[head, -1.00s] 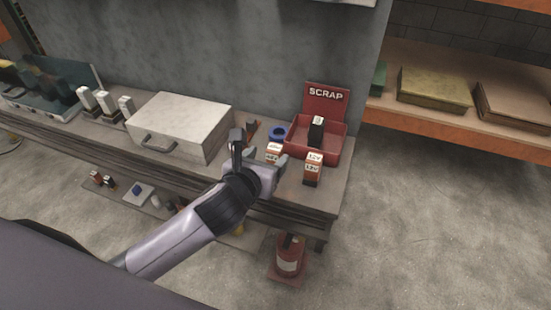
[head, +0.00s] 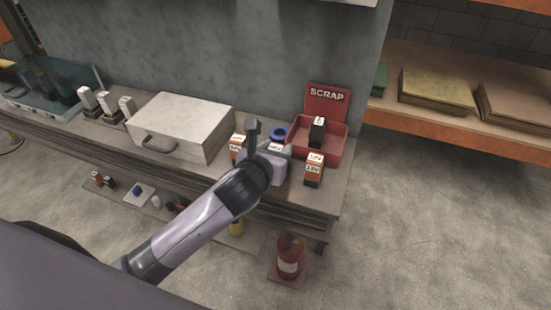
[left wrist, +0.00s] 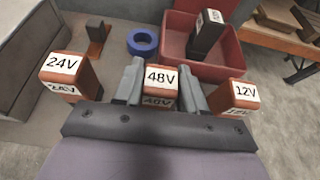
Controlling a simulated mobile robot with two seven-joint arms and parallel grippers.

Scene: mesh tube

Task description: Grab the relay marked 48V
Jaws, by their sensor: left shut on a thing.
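The relay marked 48V (left wrist: 160,80) is an orange block with a white label, seen in the left wrist view between the two fingers of my left gripper (left wrist: 163,88). The gripper is shut on it, with one finger on each side. In the head view my left gripper (head: 270,152) is at the bench, and only the white top of the 48V relay (head: 275,147) shows. A similar relay marked 24V (left wrist: 66,75) stands to the left, and one marked 12V (left wrist: 238,95) stands to the right. My right gripper is not in view.
A red scrap bin (head: 327,155) with a black relay (head: 317,130) in it stands behind. A blue ring (left wrist: 142,42) lies behind the relays. A white case (head: 180,125) is on the left of the bench.

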